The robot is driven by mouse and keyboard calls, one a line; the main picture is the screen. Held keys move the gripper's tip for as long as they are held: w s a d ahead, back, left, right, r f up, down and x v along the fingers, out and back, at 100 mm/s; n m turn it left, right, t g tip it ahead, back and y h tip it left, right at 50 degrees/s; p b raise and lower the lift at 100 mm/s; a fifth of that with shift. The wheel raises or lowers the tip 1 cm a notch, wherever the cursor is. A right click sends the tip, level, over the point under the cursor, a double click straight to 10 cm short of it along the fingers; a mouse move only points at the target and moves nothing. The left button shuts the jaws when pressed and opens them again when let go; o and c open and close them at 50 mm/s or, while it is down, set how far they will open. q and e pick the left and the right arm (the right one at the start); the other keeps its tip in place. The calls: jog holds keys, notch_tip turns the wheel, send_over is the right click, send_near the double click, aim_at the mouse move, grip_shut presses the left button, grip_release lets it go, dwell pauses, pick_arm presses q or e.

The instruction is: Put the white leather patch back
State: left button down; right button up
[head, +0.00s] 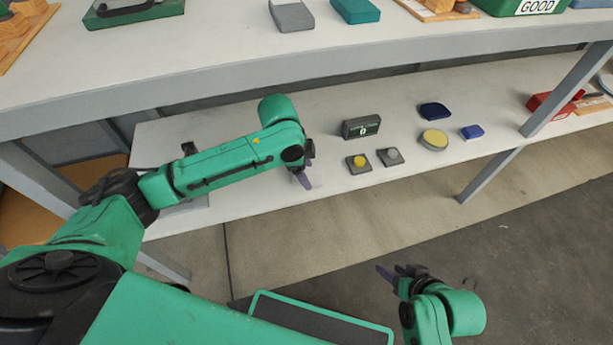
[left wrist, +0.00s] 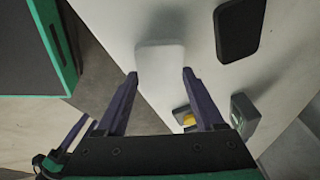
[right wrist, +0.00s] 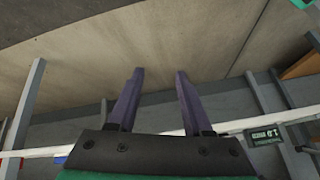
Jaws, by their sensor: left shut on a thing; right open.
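The white leather patch (left wrist: 160,58) shows in the left wrist view as a pale rounded rectangle between the fingertips. My left gripper (head: 303,178) is shut on it, over the lower shelf (head: 270,190); its fingers also show in the left wrist view (left wrist: 160,78). I cannot make out the patch in the head view. A dark rounded patch (left wrist: 240,30) lies beside it to the right in the left wrist view. My right gripper (head: 396,271) is open and empty above the floor, clear of the shelf; its fingers show apart in the right wrist view (right wrist: 158,80).
On the lower shelf stand a dark labelled box (head: 361,127), a yellow-topped block (head: 358,163), a grey block (head: 390,157), a round yellow pad (head: 434,138) and blue pieces (head: 472,132). The upper shelf edge (head: 300,67) overhangs behind. A post (head: 490,174) stands at the right.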

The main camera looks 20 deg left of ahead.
pick_arm(q)
jog(key=shift+f, duration=0.6)
pick_arm(e)
jog(key=shift+w+a+f+t+y, duration=0.3)
jog(key=shift+a+f+t, duration=0.1)
jog(key=shift+a, duration=0.25)
jog(key=shift+d+r, duration=0.1)
pick_arm(q)
jog(key=shift+c, duration=1.4)
grip_release()
jog(key=shift+f, duration=0.1)
